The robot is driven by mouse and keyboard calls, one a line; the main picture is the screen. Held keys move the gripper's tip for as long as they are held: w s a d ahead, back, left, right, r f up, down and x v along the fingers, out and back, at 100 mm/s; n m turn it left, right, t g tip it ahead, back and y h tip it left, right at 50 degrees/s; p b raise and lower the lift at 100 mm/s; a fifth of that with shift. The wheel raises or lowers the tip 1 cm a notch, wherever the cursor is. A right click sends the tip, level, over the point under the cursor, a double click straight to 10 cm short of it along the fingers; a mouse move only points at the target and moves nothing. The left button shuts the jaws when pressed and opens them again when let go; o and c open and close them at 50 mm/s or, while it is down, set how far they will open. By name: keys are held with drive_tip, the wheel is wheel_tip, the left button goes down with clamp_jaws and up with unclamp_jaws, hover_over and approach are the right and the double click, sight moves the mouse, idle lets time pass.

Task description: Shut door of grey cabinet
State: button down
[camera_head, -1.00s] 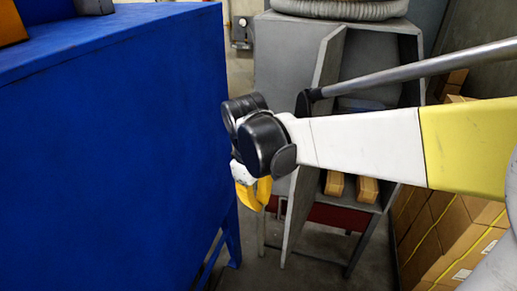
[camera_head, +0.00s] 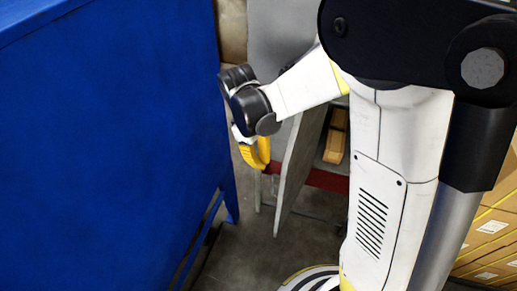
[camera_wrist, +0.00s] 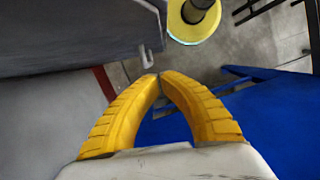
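The grey cabinet (camera_head: 278,35) stands behind my arm in the head view, which hides much of it. Its door (camera_head: 298,165) stands open, seen nearly edge-on and sticking out toward the camera. My gripper (camera_head: 257,158) has yellow fingers and hangs just left of the door, by its outer side; I cannot tell whether they touch. In the wrist view my gripper (camera_wrist: 159,76) has its fingertips together with nothing visible between them. A grey panel, seemingly the door (camera_wrist: 75,35), lies at upper left there, with a small handle (camera_wrist: 147,57) close to the fingertips.
A large blue cabinet (camera_head: 105,140) fills the left of the head view, close to my gripper; its blue side also shows in the wrist view (camera_wrist: 270,125). Cardboard boxes (camera_head: 490,235) are stacked at right. A narrow strip of floor (camera_head: 235,255) is free between blue cabinet and door.

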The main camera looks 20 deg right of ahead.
drive_tip(key=shift+s+d+f, duration=0.45)
drive_tip(key=shift+s+d, duration=0.35)
drive_tip(key=shift+s+d+f, duration=0.45)
drive_tip(key=shift+s+d, duration=0.3)
drive_tip(key=shift+s+d, duration=0.1)
drive_tip(key=shift+s, duration=0.05)
